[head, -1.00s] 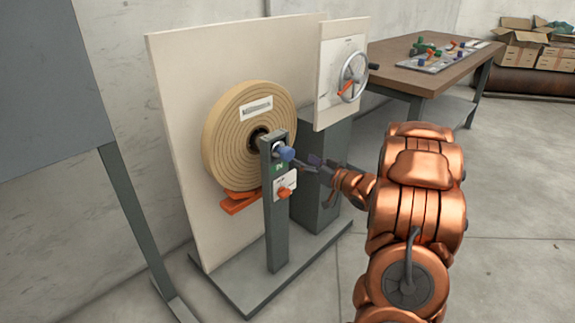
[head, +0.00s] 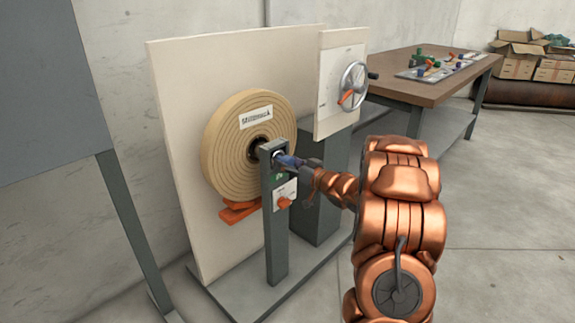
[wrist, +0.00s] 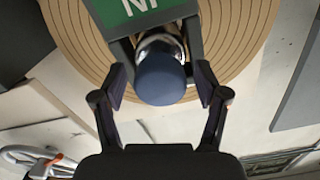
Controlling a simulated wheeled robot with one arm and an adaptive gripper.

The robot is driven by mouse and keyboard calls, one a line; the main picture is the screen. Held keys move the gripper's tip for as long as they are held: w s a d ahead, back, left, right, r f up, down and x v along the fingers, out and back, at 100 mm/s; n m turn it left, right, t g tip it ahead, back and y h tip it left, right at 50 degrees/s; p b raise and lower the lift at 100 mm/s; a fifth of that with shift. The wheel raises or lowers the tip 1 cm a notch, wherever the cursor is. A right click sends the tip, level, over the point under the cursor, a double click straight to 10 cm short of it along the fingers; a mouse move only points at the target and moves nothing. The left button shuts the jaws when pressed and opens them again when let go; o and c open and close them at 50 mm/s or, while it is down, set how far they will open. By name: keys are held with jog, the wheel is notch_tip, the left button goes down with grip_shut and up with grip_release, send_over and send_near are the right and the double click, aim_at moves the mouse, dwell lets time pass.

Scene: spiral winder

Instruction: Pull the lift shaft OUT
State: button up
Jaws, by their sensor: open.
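The lift shaft's blue knob (head: 286,160) sticks out of the top of a grey post (head: 276,225) in front of a tan coil (head: 222,150). In the wrist view the round dark blue knob (wrist: 162,80) sits on a shiny metal collar. My gripper (head: 301,163) is at the knob. It is open, with one finger on each side of the knob, and a gap shows between each finger and the knob. A green label (wrist: 138,8) with white letters is on the post beside the shaft. The shaft behind the knob is mostly hidden by the post.
An orange knob (head: 283,202) on a white plate sits lower on the post. An orange support (head: 240,211) is under the coil. A handwheel (head: 354,85) is on a panel at the right. A workbench (head: 430,85) stands behind. The floor at right is clear.

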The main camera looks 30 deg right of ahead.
grip_shut()
dwell(0.6)
